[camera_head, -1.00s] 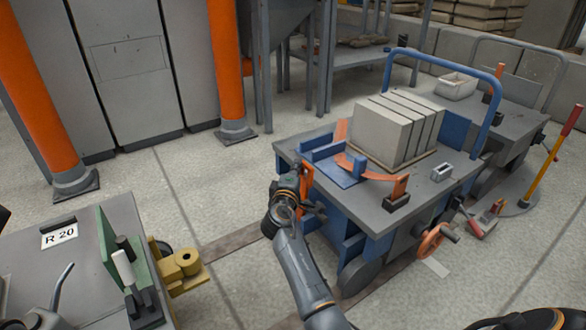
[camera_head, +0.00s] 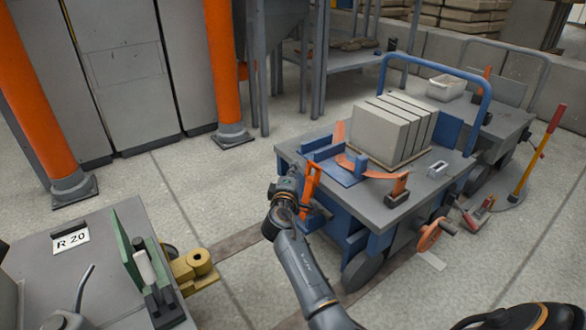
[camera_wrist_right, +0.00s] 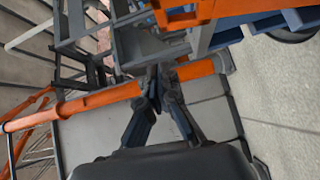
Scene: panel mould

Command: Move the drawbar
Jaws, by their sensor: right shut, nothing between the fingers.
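The drawbar appears to be the upright orange bar (camera_head: 311,185) at the near left end of the blue cart (camera_head: 375,218). My right gripper (camera_head: 300,196) is beside this bar, on its left in the head view. Whether they touch I cannot tell. In the right wrist view, the closed fingers (camera_wrist_right: 156,84) hold nothing, and an orange part (camera_wrist_right: 190,12), probably the same bar, crosses above them. A yellow coupling with a round eye (camera_head: 195,265) sticks out from the grey trolley (camera_head: 112,232) marked R 20. My left gripper is out of view.
Grey blocks (camera_head: 388,130) stand on the blue cart, with an orange handwheel (camera_head: 430,236) on its side. Orange posts (camera_head: 222,70) and grey cabinets (camera_head: 130,75) stand behind. A yellow lever with a red grip (camera_head: 540,150) rises at right. Floor between trolley and cart is clear.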

